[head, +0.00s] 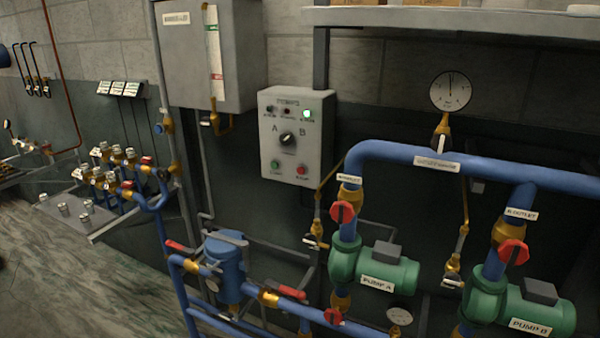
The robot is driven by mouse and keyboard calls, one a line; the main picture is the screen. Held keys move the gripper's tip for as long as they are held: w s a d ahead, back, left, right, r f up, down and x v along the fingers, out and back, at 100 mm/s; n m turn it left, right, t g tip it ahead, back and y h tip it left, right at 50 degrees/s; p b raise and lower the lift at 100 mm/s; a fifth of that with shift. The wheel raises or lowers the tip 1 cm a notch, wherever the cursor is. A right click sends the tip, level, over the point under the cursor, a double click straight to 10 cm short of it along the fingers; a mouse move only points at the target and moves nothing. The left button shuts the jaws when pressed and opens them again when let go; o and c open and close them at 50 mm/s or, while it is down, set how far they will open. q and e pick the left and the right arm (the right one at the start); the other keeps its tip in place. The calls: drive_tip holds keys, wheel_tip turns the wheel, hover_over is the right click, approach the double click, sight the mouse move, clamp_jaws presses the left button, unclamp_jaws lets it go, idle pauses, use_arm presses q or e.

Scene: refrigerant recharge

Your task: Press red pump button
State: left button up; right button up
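The pump control box (297,152) is a light grey panel on the wall near the middle of the head view. Its red button (301,170) is at the lower right of the panel, with a green button (276,164) to its left. A black selector knob (288,139) sits between the letters A and B. A green lamp (306,114) glows at the upper right of the panel. Neither of my grippers shows in this view, and nothing covers the red button.
Green pump A (352,263) and pump B (495,300) stand at the right under a blue pipe (400,152) with a gauge (451,91). A blue vessel (226,265) and red-handled valves are below the panel. A grey tank (240,60) hangs at the upper left. The floor (90,285) at left is clear.

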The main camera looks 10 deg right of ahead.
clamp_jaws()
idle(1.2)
